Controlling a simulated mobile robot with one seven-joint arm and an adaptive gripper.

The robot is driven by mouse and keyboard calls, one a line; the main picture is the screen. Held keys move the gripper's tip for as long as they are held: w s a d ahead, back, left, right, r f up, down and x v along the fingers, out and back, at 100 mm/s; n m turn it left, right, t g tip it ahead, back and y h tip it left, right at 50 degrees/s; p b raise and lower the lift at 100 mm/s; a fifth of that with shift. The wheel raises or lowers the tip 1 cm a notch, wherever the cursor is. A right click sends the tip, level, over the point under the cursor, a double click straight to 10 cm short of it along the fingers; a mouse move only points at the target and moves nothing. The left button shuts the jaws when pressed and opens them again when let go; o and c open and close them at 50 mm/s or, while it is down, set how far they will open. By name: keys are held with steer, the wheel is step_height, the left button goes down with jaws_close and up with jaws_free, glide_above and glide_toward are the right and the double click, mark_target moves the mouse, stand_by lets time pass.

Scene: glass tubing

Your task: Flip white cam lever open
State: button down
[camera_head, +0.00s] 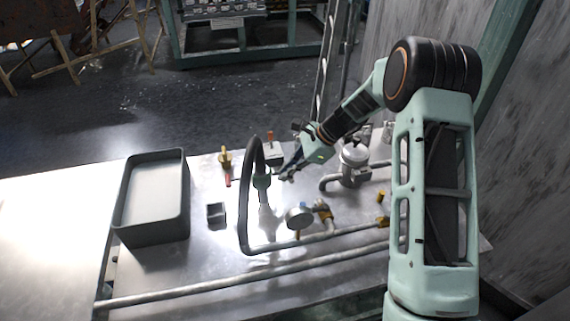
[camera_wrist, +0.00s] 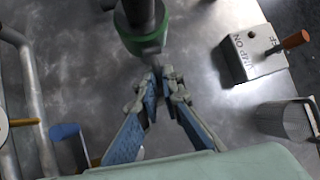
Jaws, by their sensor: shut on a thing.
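The grey hose (camera_head: 247,215) arches over the table and ends in a green coupling (camera_head: 262,182). The coupling's green ring (camera_wrist: 150,44) shows at the top of the wrist view. My gripper (camera_head: 284,174) is just right of the coupling; in the wrist view its fingertips (camera_wrist: 157,76) are close together just below the ring. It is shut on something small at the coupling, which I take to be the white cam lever. The lever itself is mostly hidden by the fingertips, and I cannot make out its angle.
A pump switch box (camera_wrist: 250,54) with an orange handle stands right of the fingers. A metal mesh cup (camera_wrist: 286,120) is nearby. A dark tray (camera_head: 152,239), a gauge (camera_head: 299,217) and a metal pot (camera_head: 354,160) stand around.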

mark_target(291, 182)
step_height(291, 182, up, 2)
steer(key=h+p, duration=0.3)
steer(key=p, duration=0.2)
steer(key=shift+a+n+t+h, duration=0.1)
steer(key=shift+n+t+h, duration=0.2)
steer(key=shift+t+h, duration=0.1)
steer(key=shift+h+p, duration=0.8)
steer(key=shift+p, duration=0.25)
steer(key=shift+t, duration=0.3)
steer(key=c, duration=2.1)
jaws_free()
steer(key=v, duration=1.2)
steer(key=shift+a, duration=0.2)
